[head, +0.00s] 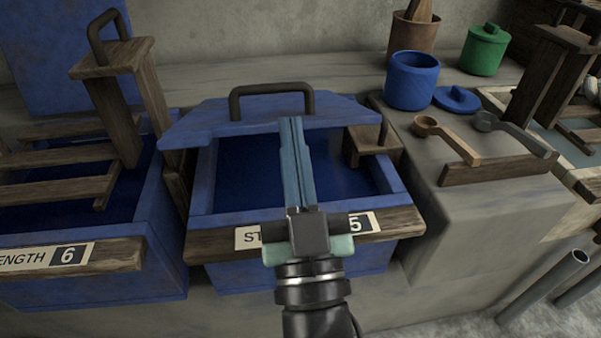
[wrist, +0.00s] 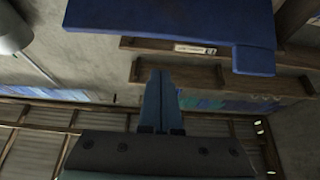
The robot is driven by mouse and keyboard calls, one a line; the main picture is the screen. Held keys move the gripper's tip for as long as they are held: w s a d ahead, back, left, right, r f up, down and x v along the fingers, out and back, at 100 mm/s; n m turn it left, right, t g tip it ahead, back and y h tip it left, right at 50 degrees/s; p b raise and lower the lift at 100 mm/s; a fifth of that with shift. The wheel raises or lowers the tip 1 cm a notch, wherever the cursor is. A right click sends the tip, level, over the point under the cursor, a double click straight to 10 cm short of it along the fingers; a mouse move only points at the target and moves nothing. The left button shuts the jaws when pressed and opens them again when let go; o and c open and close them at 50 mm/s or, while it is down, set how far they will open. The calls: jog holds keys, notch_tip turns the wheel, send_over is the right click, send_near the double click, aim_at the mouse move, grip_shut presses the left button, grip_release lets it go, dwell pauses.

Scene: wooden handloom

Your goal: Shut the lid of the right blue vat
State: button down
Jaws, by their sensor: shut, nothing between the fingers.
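The right blue vat (head: 208,180) stands in the middle of the head view, with a wooden front rail and a label ending in 5. Its blue lid (head: 215,120), with a dark bar handle (head: 272,89), is partly open at the back; dark blue dye shows below its front edge. My gripper (head: 291,120) is shut and empty, reaching over the vat with its fingertips overlapping the lid's front edge in the head view. I cannot tell whether they touch it. In the wrist view a blue panel (wrist: 170,18), probably the lid, lies beyond the fingertips.
Another blue vat (head: 150,225), labelled 6, stands at left with its lid (head: 50,50) raised and a wooden frame (head: 110,60) in it. A stone ledge at right bears a ladle (head: 445,137), a blue pot (head: 412,82), a loose blue lid (head: 457,99) and a green pot (head: 484,52).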

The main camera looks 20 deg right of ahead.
jog(key=s+a, duration=0.1)
jog(key=s, duration=0.4)
jog(key=w+r+g+y+p, duration=0.1)
jog(key=w+r+g+p, duration=0.6)
jog(key=p, duration=2.9)
notch_tip(320, 180, up, 2)
jog(key=shift+w+r+g+y+p, duration=0.15)
jog(key=shift+w+g+y+p, duration=0.15)
jog(key=shift+g+p, duration=0.15)
